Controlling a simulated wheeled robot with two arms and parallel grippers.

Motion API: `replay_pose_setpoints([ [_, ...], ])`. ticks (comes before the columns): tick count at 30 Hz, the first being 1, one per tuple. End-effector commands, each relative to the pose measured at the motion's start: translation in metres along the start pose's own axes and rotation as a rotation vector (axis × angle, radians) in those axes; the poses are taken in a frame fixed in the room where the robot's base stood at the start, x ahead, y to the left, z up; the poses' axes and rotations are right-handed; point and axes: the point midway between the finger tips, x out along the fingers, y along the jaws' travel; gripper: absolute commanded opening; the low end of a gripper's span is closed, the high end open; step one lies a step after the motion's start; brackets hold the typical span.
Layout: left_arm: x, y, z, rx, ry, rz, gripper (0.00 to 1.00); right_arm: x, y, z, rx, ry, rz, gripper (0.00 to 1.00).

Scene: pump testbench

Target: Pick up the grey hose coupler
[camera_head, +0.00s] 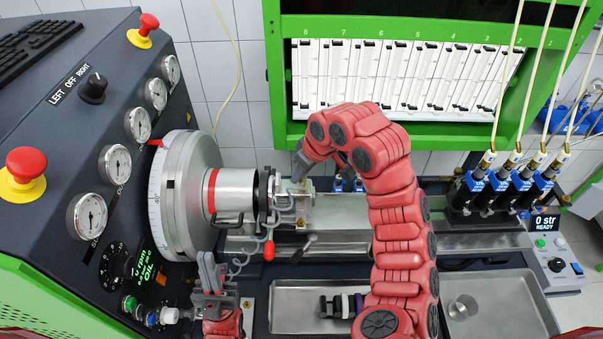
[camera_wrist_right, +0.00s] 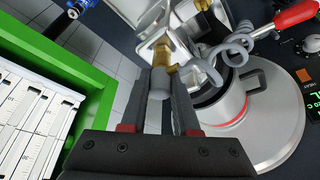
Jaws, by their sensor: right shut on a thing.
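The grey hose coupler (camera_wrist_right: 158,84) is a short grey cylinder beside a brass fitting (camera_wrist_right: 163,54) in the right wrist view. My right gripper (camera_wrist_right: 163,80) is shut on it, one finger on each side. The coupler appears still up against the brass fitting; I cannot tell whether they are apart. In the head view my right gripper (camera_head: 301,165) reaches left to the clamp end of the pump bench, and the coupler is mostly hidden there. My left gripper (camera_head: 209,272) is below the large graduated drum, near a coiled grey hose; its opening is unclear.
A red-tipped lever (camera_head: 269,249) stands by the clamp. A metal tray (camera_head: 295,292) holds dark parts.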

Motion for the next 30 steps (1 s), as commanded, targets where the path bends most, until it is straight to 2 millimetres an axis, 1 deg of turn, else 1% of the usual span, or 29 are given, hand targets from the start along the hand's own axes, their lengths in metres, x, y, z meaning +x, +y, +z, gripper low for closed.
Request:
replay_pose_setpoints([
  [7, -0.001, 0.0, 0.0, 0.0, 0.0, 0.0, 0.0, -0.014, -0.001, -0.007, -0.002, 0.002, 0.0, 0.0],
  [13, 0.006, 0.0, -0.001, 0.0, 0.0, 0.0, 0.0, -0.032, -0.001, -0.014, 0.0, 0.002, -0.001, 0.0],
  [14, 0.006, 0.0, -0.001, 0.0, 0.0, 0.0, 0.0, -0.034, 0.0, -0.013, 0.001, 0.002, 0.001, 0.0],
  [19, 0.009, 0.0, -0.002, 0.0, 0.0, 0.0, 0.0, -0.039, -0.011, -0.001, -0.002, 0.002, 0.005, 0.0],
  [23, 0.01, -0.001, -0.002, 0.0, 0.0, 0.0, 0.0, -0.045, -0.025, 0.01, -0.003, 0.003, 0.005, 0.0],
  [26, 0.011, -0.001, -0.002, 0.0, 0.0, 0.0, 0.0, -0.05, -0.038, 0.022, -0.003, 0.0, 0.005, 0.0],
  [30, 0.004, 0.0, -0.001, 0.0, 0.0, 0.0, 0.0, -0.059, -0.06, 0.041, -0.004, 0.002, 0.007, 0.0],
])
